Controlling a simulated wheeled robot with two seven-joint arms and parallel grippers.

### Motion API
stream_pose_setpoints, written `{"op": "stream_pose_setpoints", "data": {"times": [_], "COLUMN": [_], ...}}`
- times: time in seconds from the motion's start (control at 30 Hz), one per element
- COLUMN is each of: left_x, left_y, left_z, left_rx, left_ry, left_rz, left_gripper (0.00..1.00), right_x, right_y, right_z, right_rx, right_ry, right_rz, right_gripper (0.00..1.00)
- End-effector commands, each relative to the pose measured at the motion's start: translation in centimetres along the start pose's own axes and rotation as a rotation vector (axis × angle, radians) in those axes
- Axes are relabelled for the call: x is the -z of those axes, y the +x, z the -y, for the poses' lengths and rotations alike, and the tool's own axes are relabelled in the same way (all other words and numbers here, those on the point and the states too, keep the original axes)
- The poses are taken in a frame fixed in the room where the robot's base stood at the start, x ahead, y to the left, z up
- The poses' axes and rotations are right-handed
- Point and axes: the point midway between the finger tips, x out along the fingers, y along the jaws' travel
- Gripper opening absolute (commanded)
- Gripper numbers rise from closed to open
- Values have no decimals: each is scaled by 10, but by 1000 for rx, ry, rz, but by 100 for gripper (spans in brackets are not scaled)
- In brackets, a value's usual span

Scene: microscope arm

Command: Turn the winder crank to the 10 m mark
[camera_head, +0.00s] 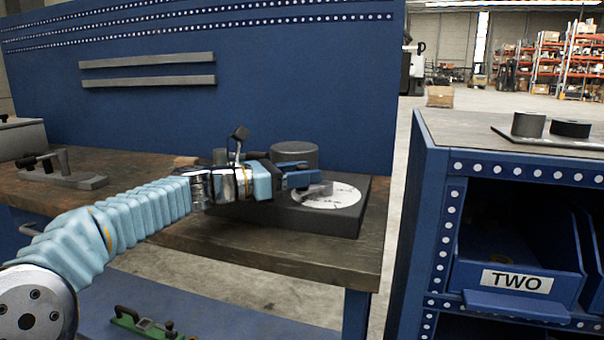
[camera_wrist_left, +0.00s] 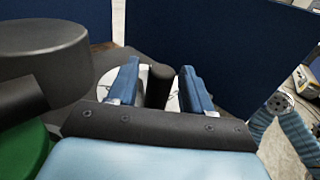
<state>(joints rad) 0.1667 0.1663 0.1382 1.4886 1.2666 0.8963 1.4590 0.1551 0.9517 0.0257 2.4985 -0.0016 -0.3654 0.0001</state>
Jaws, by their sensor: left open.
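The winder has a dark flat base (camera_head: 300,222), a grey drum (camera_head: 296,154) and a white round dial (camera_head: 338,198) at the right end of the bench. A grey bar (camera_head: 314,190), which looks like the crank arm, lies over the dial. My left gripper (camera_head: 300,173) is open above the dial, beside the drum. In the left wrist view its blue fingers (camera_wrist_left: 166,84) stand on either side of a dark upright crank knob (camera_wrist_left: 160,86), with gaps visible. The drum (camera_wrist_left: 42,50) is at left there. The dial's marks cannot be read. My right gripper is out of view.
The wooden bench (camera_head: 230,238) has a blue back panel (camera_head: 300,80). A grey clamp-like tool (camera_head: 62,175) sits at its left. A blue rack (camera_head: 436,220) with bins stands right, across a gap. A green tool (camera_head: 140,322) lies on the lower shelf.

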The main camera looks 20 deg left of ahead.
Motion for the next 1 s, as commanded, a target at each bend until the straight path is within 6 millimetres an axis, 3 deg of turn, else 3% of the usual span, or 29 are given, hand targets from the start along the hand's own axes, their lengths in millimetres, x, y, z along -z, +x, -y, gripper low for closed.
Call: {"op": "stream_pose_setpoints", "data": {"times": [0.17,0.4,0.6,0.77,1.0], "left_x": [1,1,1,0,0], "left_y": [-25,-85,-122,-135,-137], "left_z": [-1,-1,-1,0,0], "left_rx": [-5,-5,-3,-3,-1], "left_ry": [1,1,0,0,-1], "left_rz": [0,1,0,0,0], "left_gripper": [50,50,50,50,50], "right_x": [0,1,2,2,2], "right_y": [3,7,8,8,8], "right_z": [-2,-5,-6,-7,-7], "right_rx": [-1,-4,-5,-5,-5], "right_ry": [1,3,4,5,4], "right_rz": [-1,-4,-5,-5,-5], "right_gripper": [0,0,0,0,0]}}
